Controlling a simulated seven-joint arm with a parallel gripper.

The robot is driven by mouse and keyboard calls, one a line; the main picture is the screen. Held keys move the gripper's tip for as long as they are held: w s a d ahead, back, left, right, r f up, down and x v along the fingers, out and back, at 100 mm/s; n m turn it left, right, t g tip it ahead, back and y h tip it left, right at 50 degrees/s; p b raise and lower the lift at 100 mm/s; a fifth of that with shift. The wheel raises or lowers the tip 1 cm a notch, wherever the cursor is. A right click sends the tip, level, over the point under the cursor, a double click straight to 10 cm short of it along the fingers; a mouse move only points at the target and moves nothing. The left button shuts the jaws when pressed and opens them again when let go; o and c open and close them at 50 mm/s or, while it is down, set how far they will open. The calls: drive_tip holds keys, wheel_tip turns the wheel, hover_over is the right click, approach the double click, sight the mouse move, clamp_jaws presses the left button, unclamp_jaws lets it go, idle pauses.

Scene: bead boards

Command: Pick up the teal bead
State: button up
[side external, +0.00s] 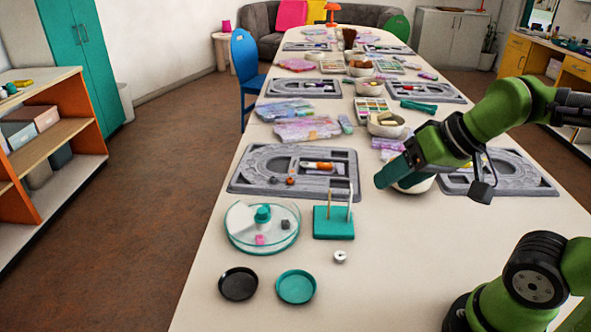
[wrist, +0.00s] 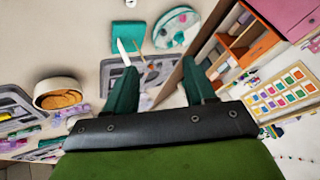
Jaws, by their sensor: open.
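A round clear dish (side external: 240,241) with a teal rim stands at the front left of the table. In it a teal piece (side external: 263,213) stands near the middle, with a pink bead (side external: 259,240) and a dark grey bead (side external: 286,224) beside it. I cannot tell if the teal piece is the bead or a knob of the dish. The dish also shows at the top of the wrist view (wrist: 163,40). My gripper (side external: 381,181) is up and to the right of the dish, well apart from it. Its teal fingers are apart and empty in the wrist view (wrist: 160,66).
A teal block (side external: 333,230) with upright rods stands right of the dish. A black saucer (side external: 238,284), a teal saucer (side external: 296,287) and a small metal ring (side external: 340,257) lie in front. A grey bead board (side external: 240,183) lies behind. A bowl (wrist: 60,94) is near my gripper.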

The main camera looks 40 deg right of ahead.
drive_tip(key=c, duration=0.5)
drive_tip(key=g+h, duration=0.3)
drive_tip(key=h, duration=0.1)
approach(266, 207)
drive_tip(key=shift+w+f+m, duration=0.15)
drive_tip(key=shift+f+m, duration=0.05)
drive_tip(key=shift+f, duration=0.3)
drive_tip(key=shift+w+f+m, duration=0.15)
drive_tip(key=shift+f+m, duration=0.05)
drive_tip(key=shift+f, duration=0.35)
drive_tip(key=shift+x, duration=2.85)
